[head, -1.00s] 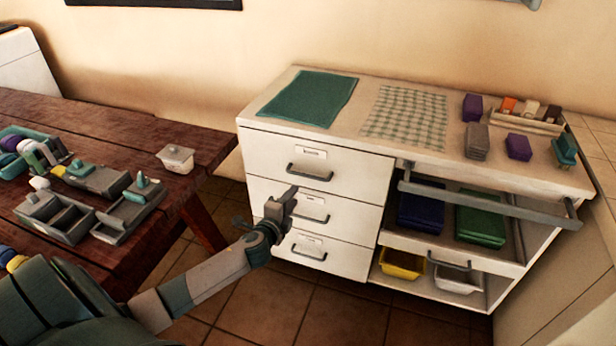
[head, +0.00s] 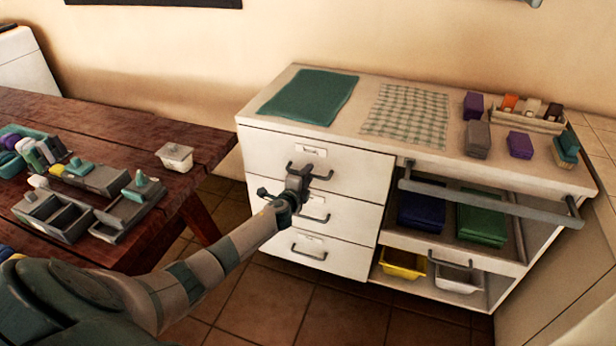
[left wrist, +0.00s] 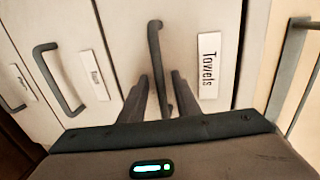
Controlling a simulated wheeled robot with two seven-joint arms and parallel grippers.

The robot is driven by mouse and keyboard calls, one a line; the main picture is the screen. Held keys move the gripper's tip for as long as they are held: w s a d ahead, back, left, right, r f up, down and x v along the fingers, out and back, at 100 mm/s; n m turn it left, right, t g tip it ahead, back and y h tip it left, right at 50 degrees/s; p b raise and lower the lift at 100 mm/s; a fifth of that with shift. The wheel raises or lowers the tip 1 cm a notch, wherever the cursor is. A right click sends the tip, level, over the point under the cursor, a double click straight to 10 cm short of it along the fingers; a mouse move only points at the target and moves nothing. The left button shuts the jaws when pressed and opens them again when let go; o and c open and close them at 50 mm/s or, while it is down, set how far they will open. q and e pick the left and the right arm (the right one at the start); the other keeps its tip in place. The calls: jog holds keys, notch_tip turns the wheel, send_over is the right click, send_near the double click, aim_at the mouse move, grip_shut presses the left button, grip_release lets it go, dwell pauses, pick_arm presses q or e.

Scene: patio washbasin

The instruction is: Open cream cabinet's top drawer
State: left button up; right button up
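The cream cabinet (head: 262,152) has a stack of three drawers on its left side. The top drawer (head: 355,168) looks closed. Its dark bar handle (head: 323,176) is partly hidden behind my left gripper (head: 299,172). In the left wrist view, the handle (left wrist: 154,45) beside the "Towels" label (left wrist: 208,65) runs between the two fingers of my left gripper (left wrist: 160,82). The fingers are apart, with a gap on either side of the bar. Contact with the handle cannot be made out. My right gripper is not in view.
The middle drawer handle (head: 314,216) is just below. A grey rail (head: 480,200) juts out from the cabinet's open right side. A wooden table (head: 125,132) with trays stands to the left. Cloths and small boxes lie on the cabinet top (head: 365,88).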

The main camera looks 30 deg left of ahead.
pick_arm(q)
jog(key=shift+w+a+f, duration=0.1)
jog(key=shift+w, duration=0.25)
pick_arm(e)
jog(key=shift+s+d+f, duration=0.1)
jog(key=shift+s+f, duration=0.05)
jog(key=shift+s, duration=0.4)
pick_arm(q)
grip_shut()
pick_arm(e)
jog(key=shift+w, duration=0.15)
